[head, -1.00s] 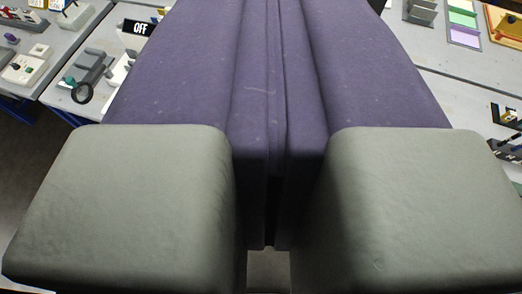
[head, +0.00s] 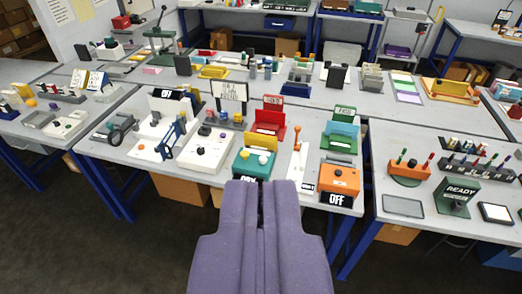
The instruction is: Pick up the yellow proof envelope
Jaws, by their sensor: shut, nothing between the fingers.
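My gripper (head: 261,184) is purple and shut, with nothing held, at the bottom centre of the head view. I cannot pick out the yellow proof envelope with certainty. A white pen-plotter-like panel (head: 150,141) with a blue arm lies on the bench to the left of the gripper.
Other crowded benches stand left, right and behind. Dark floor (head: 130,255) is open in front.

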